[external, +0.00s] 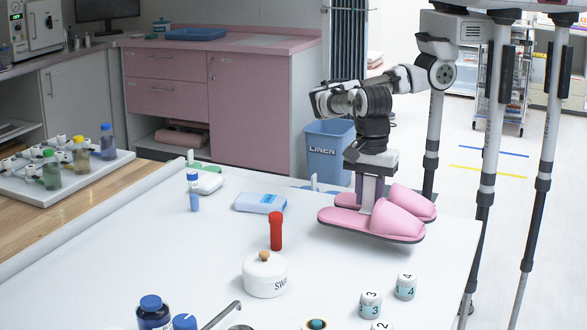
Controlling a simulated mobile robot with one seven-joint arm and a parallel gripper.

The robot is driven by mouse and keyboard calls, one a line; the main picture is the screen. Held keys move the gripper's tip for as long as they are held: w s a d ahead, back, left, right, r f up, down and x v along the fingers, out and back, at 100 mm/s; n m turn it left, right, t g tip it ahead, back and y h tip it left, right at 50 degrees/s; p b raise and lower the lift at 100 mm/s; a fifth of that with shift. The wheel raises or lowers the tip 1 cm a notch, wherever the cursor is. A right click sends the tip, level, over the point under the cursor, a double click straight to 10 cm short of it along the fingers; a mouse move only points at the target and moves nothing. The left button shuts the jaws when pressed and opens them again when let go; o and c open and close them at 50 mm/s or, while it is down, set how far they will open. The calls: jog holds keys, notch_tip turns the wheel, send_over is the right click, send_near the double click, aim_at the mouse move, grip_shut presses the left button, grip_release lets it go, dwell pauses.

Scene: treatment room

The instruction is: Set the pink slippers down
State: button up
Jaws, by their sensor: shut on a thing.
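The pink slippers (392,221) are a pair with dark soles, side by side near the right far edge of the white table (150,270). My gripper (370,205) points straight down from above and is shut on the slippers, with its fingers at their inner part. The fingertips are partly hidden by the near slipper. The slippers look level. I cannot tell whether their soles touch the table or hang slightly above it.
A red-capped tube (276,232), a white lidded pot (265,275) and a light blue box (260,203) stand left of the slippers. A blue linen bin (329,152) is behind the table. The tabletop between the slippers and cubes is clear.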

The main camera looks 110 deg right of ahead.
aim_at(369, 209)
jog(key=shift+f+p, duration=0.4)
jog(key=shift+f, duration=1.65)
jog(key=shift+f, duration=0.15)
jog(key=o, duration=1.1)
